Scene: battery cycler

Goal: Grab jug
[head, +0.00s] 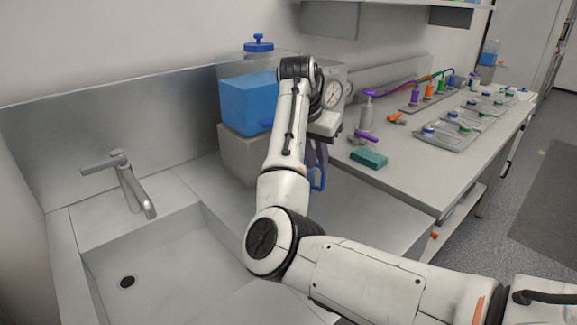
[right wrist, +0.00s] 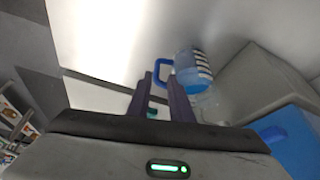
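The jug (right wrist: 201,68) is clear blue with a striped label and a blue handle (right wrist: 158,68), seen just beyond my fingertips in the right wrist view. In the head view only its blue handle (head: 319,181) shows clearly, beside my arm, which hides most of the rest. My right gripper (right wrist: 160,76) has its two purple fingers apart with a gap between them. The handle lies at or just past the fingertips; I cannot tell if they touch. In the head view the fingers (head: 316,155) point down behind my forearm. My left gripper is not in view.
A blue box (head: 248,103) on a grey block stands left of my arm, with a blue-capped container (head: 258,46) behind. A gauge unit (head: 332,95) is behind my wrist. A teal sponge (head: 368,159), a dispenser bottle (head: 366,112) and trays (head: 460,128) occupy the right bench. A sink (head: 160,270) is left.

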